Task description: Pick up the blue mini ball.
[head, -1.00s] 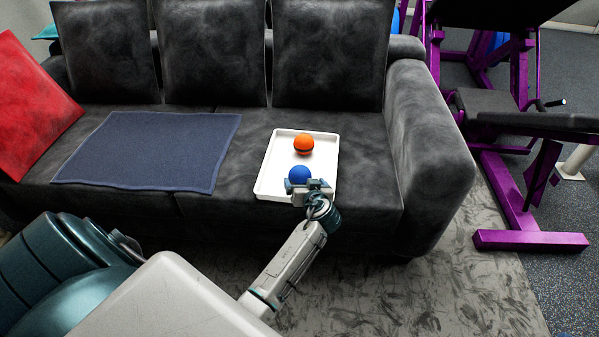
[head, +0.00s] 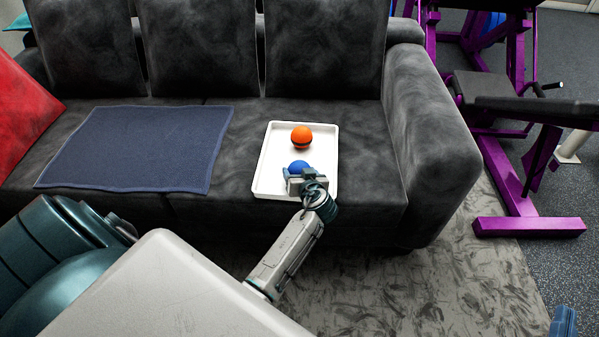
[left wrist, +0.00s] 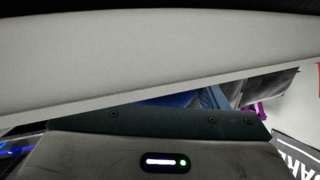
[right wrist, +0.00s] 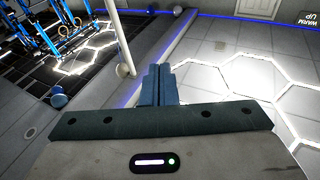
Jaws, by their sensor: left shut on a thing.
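The blue mini ball (head: 299,165) is in the front part of the white tray (head: 262,181) on the dark sofa. My left gripper (head: 298,175) is shut on the blue ball from the front and hides its lower part. In the left wrist view, a pale tray wall fills much of the picture and a patch of the blue ball (left wrist: 180,99) shows beside a finger. An orange ball (head: 301,136) with a dark band sits behind it in the tray. My right gripper (head: 563,322) is at the bottom right corner, shut and empty in the right wrist view (right wrist: 158,84).
A blue-grey cloth (head: 140,150) lies on the sofa (head: 365,150) left of the tray. A red cushion (head: 22,112) leans at the left. The sofa arm (head: 435,150) rises at right, with purple gym equipment (head: 530,227) beyond.

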